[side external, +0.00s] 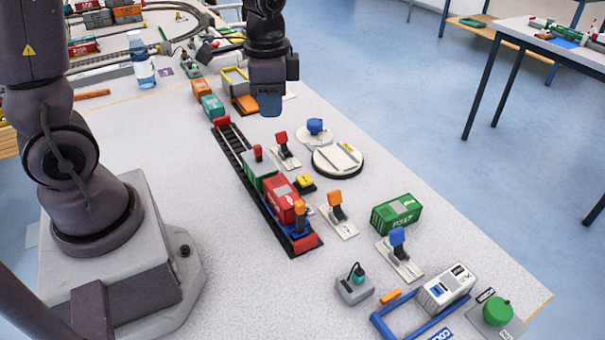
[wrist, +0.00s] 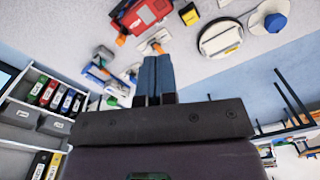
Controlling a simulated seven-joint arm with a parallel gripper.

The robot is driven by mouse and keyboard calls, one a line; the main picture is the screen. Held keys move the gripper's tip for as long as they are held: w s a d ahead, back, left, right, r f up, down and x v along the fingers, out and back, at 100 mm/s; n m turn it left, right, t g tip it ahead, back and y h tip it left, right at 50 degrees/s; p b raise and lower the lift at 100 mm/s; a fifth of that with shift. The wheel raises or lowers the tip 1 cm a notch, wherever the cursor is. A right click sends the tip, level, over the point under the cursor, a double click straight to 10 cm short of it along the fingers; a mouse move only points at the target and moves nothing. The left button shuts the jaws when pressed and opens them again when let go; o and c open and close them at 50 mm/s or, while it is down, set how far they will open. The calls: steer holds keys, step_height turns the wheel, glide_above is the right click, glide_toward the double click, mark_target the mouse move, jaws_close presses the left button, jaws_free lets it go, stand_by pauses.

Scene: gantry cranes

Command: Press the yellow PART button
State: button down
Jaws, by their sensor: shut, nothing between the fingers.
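The yellow button (side external: 304,181) sits on a small black base beside the track, right of the red wagon (side external: 281,197). It also shows at the top edge of the wrist view (wrist: 189,13), where any lettering is too small to read. My gripper (side external: 270,106) hangs above the table, up and left of the button in the side view, clear of it. Its two blue fingers are together and empty, also seen in the wrist view (wrist: 156,60). The fingers do not touch the button.
A red lever (side external: 281,139) and an orange lever (side external: 335,198) stand on either side of the button. A round turntable (side external: 338,160) lies to its right. A green wagon (side external: 262,170) is on the track. A green container (side external: 396,213) stands farther right.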

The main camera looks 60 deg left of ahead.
mark_target(303, 183)
steer(key=w+a+f+m, duration=0.2)
steer(key=w+f+m, duration=0.4)
steer(key=m, duration=0.6)
steer(key=shift+w+f+m, duration=0.3)
steer(key=shift+w+m, duration=0.1)
steer(key=shift+w, duration=0.3)
steer(key=shift+a, duration=0.1)
step_height(303, 183, down, 14)
steer(key=shift+f, duration=0.1)
